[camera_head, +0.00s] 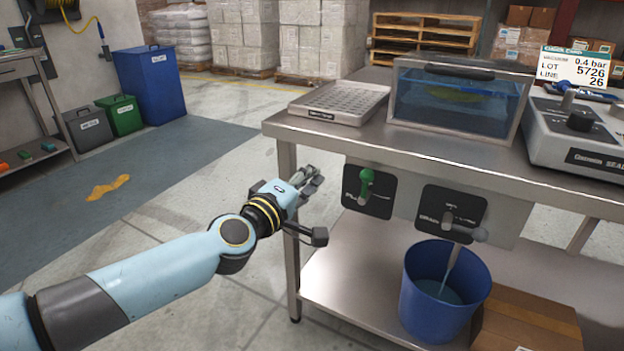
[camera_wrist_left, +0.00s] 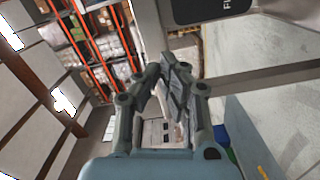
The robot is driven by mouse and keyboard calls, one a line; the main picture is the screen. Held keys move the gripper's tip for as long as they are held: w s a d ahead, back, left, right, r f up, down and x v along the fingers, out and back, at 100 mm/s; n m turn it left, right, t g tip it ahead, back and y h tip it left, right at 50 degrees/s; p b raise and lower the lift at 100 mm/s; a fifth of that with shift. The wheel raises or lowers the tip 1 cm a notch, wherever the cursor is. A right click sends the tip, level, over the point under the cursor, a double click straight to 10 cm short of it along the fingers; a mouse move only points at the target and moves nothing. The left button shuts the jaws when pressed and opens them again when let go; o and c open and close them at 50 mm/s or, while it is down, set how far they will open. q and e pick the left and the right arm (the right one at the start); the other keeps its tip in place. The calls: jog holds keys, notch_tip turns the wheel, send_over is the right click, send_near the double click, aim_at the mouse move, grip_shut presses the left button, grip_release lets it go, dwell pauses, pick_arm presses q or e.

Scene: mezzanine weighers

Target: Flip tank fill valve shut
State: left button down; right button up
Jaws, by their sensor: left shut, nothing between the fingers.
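The tank (camera_head: 455,105) is a clear box of blue water on the steel bench. On the panel below the bench top, a valve with a green handle (camera_head: 366,183) sits on a black plate whose label is partly hidden; the handle stands roughly upright. To its right is a second valve (camera_head: 462,228) with a grey handle on a plate that seems to read drain. Water runs from under it into a blue bucket (camera_head: 413,295). My left gripper (camera_head: 310,180) is left of the green valve, apart from it, shut and empty. Its fingers also show in the left wrist view (camera_wrist_left: 170,75).
The steel bench (camera_head: 470,165) has a front leg close to my left gripper. A perforated tray (camera_head: 300,104) and a sealing machine (camera_head: 575,140) stand on top. A cardboard box (camera_head: 530,325) is beside the bucket on the lower shelf.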

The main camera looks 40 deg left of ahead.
aim_at(366, 185)
pick_arm(q)
jog(key=w, duration=0.2)
jog(key=w+d+f+b, duration=0.1)
jog(key=w, duration=0.2)
jog(key=w+d, duration=0.1)
jog(key=w, duration=0.2)
jog(key=shift+w+d+f, duration=0.15)
jog(key=shift+d+r+m, duration=0.15)
jog(key=shift+r+m, duration=0.05)
jog(key=shift+m, duration=0.1)
jog(key=shift+d+m+p, duration=0.15)
jog(key=shift+m+p, duration=0.15)
jog(key=shift+m, duration=0.2)
jog(key=shift+d+m, duration=0.1)
jog(key=shift+m, duration=0.2)
